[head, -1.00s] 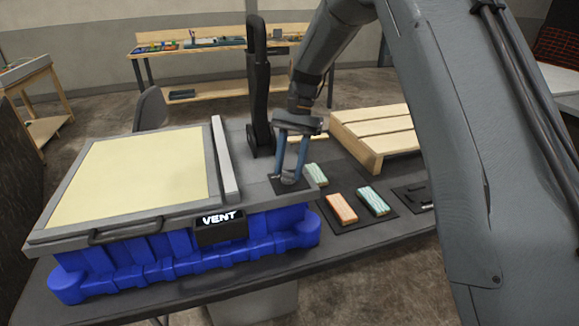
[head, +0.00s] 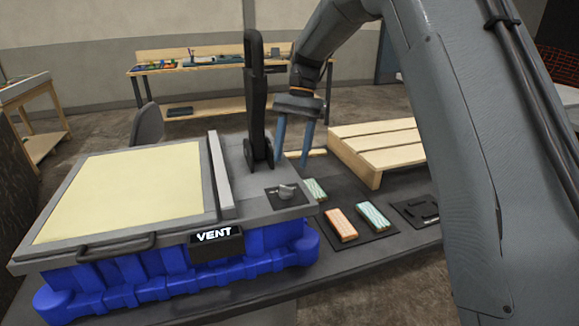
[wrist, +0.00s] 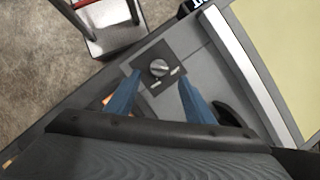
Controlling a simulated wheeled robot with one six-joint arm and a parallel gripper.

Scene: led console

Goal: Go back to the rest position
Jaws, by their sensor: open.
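My gripper (head: 293,160) is open and empty, with two blue fingers pointing down. It is raised above the console, behind and above the metal knob (head: 285,191) on its dark square plate. In the wrist view the knob (wrist: 159,68) shows beyond and between the open fingertips (wrist: 157,80), apart from them. The console (head: 262,208) has a pale yellow panel (head: 130,188) and a blue base (head: 180,270). Its front display (head: 215,236) reads "VENT".
A black upright lever (head: 256,100) stands close left of my gripper. Green (head: 315,189), orange (head: 342,225) and teal (head: 373,216) blocks lie right of the console. A wooden pallet (head: 380,150) sits behind them. A workbench (head: 210,65) stands at the back.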

